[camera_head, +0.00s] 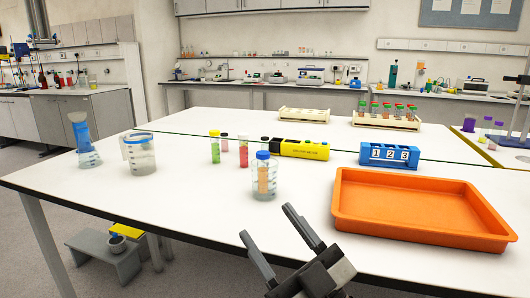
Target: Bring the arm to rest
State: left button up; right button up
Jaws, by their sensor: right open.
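My right gripper (272,238) shows at the bottom middle, over the front edge of the white table (120,178). Its two dark fingers are spread and nothing is between them. A blue-capped clear jar (264,178) with a tan strip inside stands a little beyond the fingertips, apart from them. An orange tray (420,232) lies to the right of the gripper and looks empty. My left gripper does not show.
Behind the jar are several small vials (243,152), a yellow device (300,149) and a blue numbered rack (390,155). Wooden racks (304,115) sit farther back. The table's front left is clear.

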jog(key=s+d+f+m+g+h, duration=0.1)
jog(key=d+f+m+h, duration=0.35)
jog(key=f, duration=0.45)
jog(key=s+d+f+m+g+h, duration=0.1)
jog(key=s+d+f+m+h, duration=0.2)
jog(key=f+h, duration=0.45)
pick_arm(q)
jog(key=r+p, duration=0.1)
jog(key=p, duration=0.1)
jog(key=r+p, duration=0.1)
jog(key=p, duration=0.1)
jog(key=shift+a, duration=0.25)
pick_arm(e)
jog(key=s+d+f+m+g, duration=0.2)
jog(key=s+d+f+g, duration=0.2)
jog(key=s+f, duration=0.4)
notch_tip(320, 180, down, 4)
jog(key=shift+s+d+r+m+g+h, duration=0.1)
jog(key=shift+s+d+m+g+h, duration=0.25)
jog(key=shift+g, duration=0.35)
